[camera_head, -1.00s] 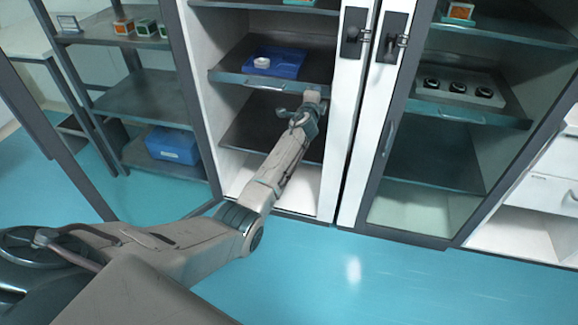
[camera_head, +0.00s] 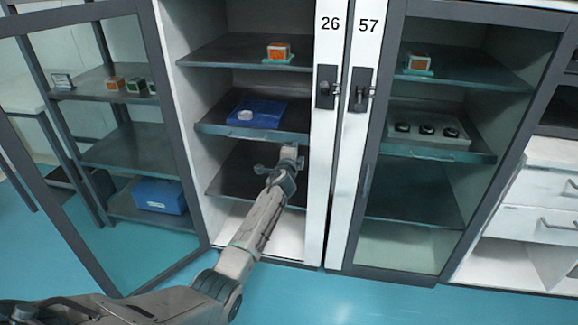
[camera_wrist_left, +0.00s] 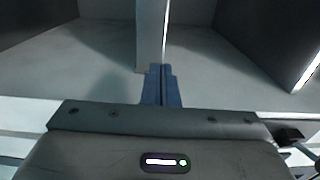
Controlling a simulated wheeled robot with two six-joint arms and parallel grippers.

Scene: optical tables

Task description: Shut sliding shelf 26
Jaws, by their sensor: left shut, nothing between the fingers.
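Cabinet 26 stands open, with its number on the white post (camera_head: 325,130). Its sliding shelf (camera_head: 212,128) is a dark grey tray with a raised front lip, bearing a blue bin (camera_head: 262,118) with a small white round item. The shelf's front is near the cabinet opening; how far it sticks out is hard to tell. My left gripper (camera_head: 289,153) is at the right part of the lip, just below it; contact is unclear. In the wrist view its blue fingers (camera_wrist_left: 161,85) are together and empty, before a pale vertical strip. My right gripper is out of view.
The open glass door (camera_head: 72,226) of cabinet 26 stands out at the left. Cabinet 57's glass door (camera_head: 366,185) is right of the posts. The blue floor in front is clear.

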